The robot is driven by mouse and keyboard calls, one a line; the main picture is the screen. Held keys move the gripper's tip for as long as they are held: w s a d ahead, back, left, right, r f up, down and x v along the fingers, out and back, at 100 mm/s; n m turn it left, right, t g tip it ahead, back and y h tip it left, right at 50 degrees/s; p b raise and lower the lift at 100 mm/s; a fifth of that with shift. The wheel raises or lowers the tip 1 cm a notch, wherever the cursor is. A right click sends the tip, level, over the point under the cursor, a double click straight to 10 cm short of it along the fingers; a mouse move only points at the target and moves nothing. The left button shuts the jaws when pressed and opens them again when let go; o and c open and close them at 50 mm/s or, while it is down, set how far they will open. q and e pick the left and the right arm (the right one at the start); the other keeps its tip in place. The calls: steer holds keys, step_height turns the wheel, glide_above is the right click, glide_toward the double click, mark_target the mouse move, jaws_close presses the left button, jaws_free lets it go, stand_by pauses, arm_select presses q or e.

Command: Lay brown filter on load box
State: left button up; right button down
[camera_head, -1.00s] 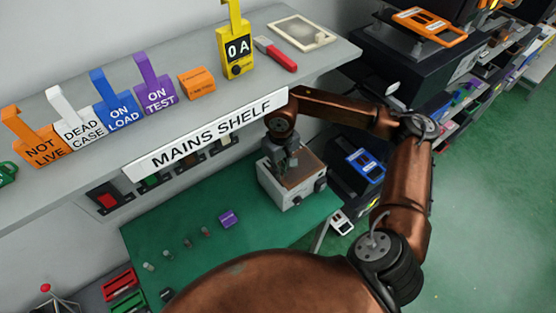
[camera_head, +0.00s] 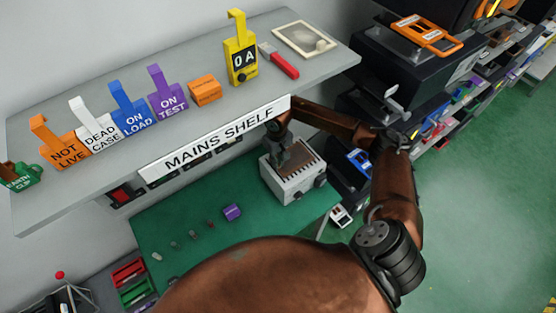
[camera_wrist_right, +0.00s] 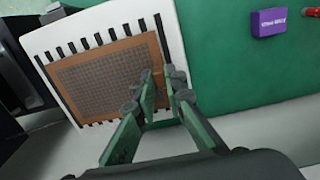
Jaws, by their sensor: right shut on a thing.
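The load box (camera_head: 292,187) is a pale grey box with a slotted top, standing on the green bench under the shelf. In the right wrist view, its white slotted top (camera_wrist_right: 84,27) fills the left side. The brown filter (camera_wrist_right: 100,78), a flat mesh panel with a brown border, lies over the middle of the slots, with slot ends showing around it. I cannot tell whether it touches the top all over. My right gripper (camera_wrist_right: 160,92) is shut on the filter's near edge. In the head view, the right gripper (camera_head: 284,160) is over the box. My left gripper is out of view.
The shelf (camera_head: 70,195) overhangs the bench behind the box and carries coloured tags, a yellow meter (camera_head: 241,58) and a red-handled tool (camera_head: 280,64). A purple block (camera_head: 232,212) and small parts lie left of the box. Dark equipment racks stand at right.

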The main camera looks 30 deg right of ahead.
steer(key=shift+f, duration=0.1)
steer(key=shift+f+b, duration=0.1)
steer(key=shift+b, duration=0.2)
steer(key=c, duration=2)
jaws_free()
steer(key=shift+w+r, duration=0.15)
steer(key=shift+r, duration=0.35)
steer(key=shift+r+b, duration=1.75)
steer(key=shift+r, duration=3.9)
